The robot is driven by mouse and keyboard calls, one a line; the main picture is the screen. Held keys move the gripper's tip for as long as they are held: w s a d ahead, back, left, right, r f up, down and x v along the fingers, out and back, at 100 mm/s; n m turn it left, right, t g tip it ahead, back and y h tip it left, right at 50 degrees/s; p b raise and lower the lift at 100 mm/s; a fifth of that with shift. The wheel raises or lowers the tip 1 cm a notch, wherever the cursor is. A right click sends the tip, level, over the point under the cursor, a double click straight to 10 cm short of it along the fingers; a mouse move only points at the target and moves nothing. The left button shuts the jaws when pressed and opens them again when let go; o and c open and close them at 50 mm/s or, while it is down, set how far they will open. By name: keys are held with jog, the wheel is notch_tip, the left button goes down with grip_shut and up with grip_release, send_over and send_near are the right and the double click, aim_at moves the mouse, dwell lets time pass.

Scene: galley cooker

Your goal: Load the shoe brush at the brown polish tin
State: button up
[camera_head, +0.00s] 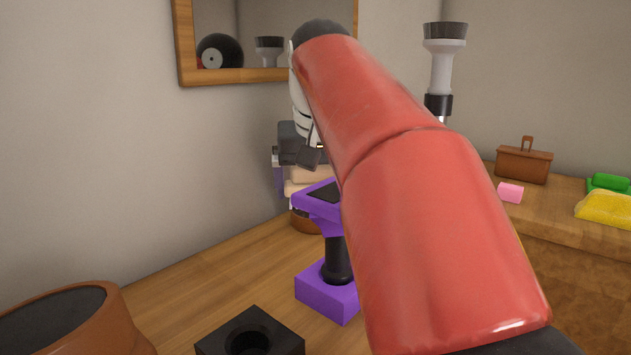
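I cannot pick out the shoe brush for certain. A wide brown round container (112,322) with a dark top stands at the lower left, cut off by the frame; it may be the polish tin. A lower brown round thing (304,223) sits behind the purple stand, partly hidden. My gripper (304,152) is above the back of the wooden top, near the wall. My red arm covers part of it, and its finger gap does not show clearly. Pale tan pieces (302,180) show just below it; I cannot tell whether it holds them.
A purple stand (325,291) with a black post is left of my arm. A black block (275,338) with a round hole is in front. On the right ledge are a brown handled block (523,164), a pink piece (510,193) and a yellow block (606,209). Bare wood lies left.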

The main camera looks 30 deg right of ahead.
jog(key=shift+r+p, duration=1.4)
jog(key=shift+r, duration=1.95)
notch_tip(320, 180, down, 6)
jog(key=shift+r+b, duration=0.2)
jog(key=shift+b, duration=1)
jog(key=shift+f+b, duration=0.75)
jog(key=shift+b, duration=0.05)
